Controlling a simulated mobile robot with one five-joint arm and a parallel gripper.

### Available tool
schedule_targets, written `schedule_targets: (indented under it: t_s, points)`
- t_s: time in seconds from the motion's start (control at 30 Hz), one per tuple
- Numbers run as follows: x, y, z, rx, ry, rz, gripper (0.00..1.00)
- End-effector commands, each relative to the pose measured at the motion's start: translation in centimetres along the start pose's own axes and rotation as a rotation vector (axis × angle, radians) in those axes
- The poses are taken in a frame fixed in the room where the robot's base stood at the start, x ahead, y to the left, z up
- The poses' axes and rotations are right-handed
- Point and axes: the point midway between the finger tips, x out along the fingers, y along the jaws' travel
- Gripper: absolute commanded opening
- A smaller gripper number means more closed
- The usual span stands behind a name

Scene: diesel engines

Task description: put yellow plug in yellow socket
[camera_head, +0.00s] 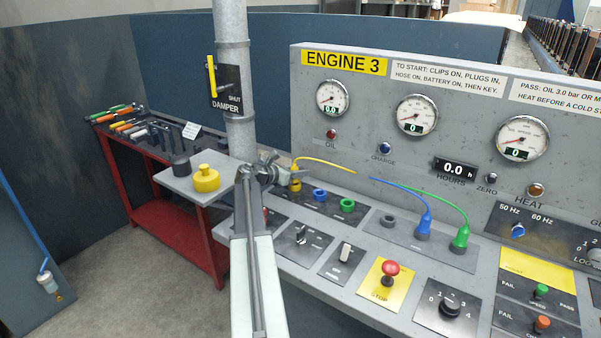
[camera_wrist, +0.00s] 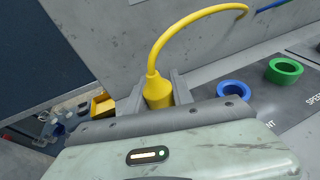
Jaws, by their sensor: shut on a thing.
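My gripper (camera_head: 284,175) is shut on the yellow plug (camera_wrist: 158,92), whose yellow cable arches up and right. In the head view the gripper is over the back left of the sloping panel, and its fingers hide most of the plug. A yellow ring (camera_head: 295,186), which looks like the yellow socket, shows just under the fingertips. I cannot tell whether the plug touches it or is in it. The wrist view does not show the yellow socket clearly; plug and fingers cover that spot.
Empty blue (camera_head: 320,194) and green (camera_head: 347,204) sockets sit right of the gripper. The blue plug (camera_head: 423,228) and green plug (camera_head: 460,239) stand farther right, cables arching. A grey pipe (camera_head: 236,100) rises behind my arm.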

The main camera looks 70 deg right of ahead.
Motion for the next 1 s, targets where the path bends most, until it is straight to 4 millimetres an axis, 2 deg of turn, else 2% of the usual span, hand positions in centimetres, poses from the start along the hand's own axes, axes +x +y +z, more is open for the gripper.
schedule_targets:
  t_s: [0.1, 0.4, 0.43, 0.5, 0.83, 1.0]
  points:
    - [0.3, 0.0, -0.8, 0.0, 0.0, 0.0, 0.0]
    - [0.3, -0.1, -0.7, 0.0, 0.0, -0.001, 0.0]
    - [0.3, -0.1, -0.7, 0.0, 0.0, -0.001, 0.36]
    - [0.3, -0.1, -0.7, 0.0, 0.0, -0.001, 0.53]
    - [0.2, -0.1, -0.7, 0.0, 0.0, -0.001, 0.53]
    - [-1.4, -0.1, -0.6, 0.0, 0.0, 0.001, 0.53]
